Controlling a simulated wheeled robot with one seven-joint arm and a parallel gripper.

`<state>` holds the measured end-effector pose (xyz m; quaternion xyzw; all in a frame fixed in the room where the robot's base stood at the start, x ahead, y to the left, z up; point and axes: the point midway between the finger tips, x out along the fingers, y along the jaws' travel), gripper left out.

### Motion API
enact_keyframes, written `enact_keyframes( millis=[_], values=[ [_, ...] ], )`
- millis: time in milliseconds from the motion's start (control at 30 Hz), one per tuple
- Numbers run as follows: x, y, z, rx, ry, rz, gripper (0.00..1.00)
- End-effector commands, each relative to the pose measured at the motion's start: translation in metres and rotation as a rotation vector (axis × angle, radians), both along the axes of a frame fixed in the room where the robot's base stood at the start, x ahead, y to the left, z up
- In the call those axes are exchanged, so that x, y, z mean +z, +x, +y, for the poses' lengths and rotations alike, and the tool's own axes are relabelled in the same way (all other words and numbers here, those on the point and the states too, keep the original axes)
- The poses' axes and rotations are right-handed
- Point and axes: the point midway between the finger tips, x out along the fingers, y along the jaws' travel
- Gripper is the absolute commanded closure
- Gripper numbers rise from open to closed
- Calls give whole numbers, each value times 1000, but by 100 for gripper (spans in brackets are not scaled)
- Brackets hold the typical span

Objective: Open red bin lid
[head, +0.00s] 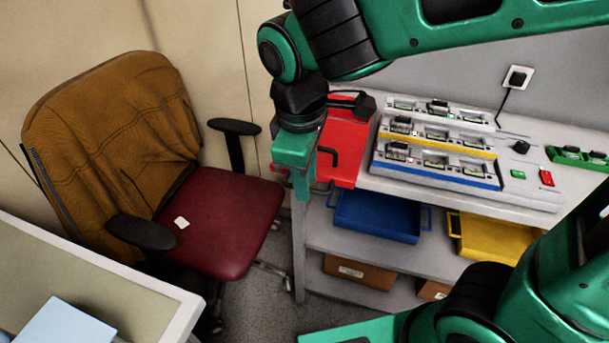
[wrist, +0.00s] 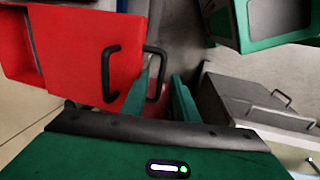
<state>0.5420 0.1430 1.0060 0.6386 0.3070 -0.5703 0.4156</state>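The red bin (head: 350,130) stands at the left end of the white bench top, with black handles on it. One black handle (head: 333,158) shows on its near side in the head view. The wrist view shows the red bin (wrist: 70,50) at upper left, with a black handle (wrist: 106,75) on its face and a second handle (wrist: 164,62) at its right edge. My gripper (head: 303,185) points down beside the bin's left front. Its fingers (wrist: 163,85) are apart, close to the second handle. I cannot tell whether they touch it. The lid's seam is not clear.
Pump racks (head: 440,150) fill the bench to the right of the bin. A blue bin (head: 378,217) and a yellow bin (head: 492,238) sit on the shelf below. A chair (head: 220,220) stands at left, with a table (head: 120,290) in front. Some floor between is free.

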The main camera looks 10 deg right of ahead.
Motion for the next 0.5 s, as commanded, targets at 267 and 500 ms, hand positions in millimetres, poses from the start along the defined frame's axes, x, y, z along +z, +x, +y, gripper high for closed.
enact_keyframes(
  millis=[267,500],
  values=[
    [2,-1,-1,-1,-2,1,73],
    [33,-5,2,-2,1,-2,73]
  ],
)
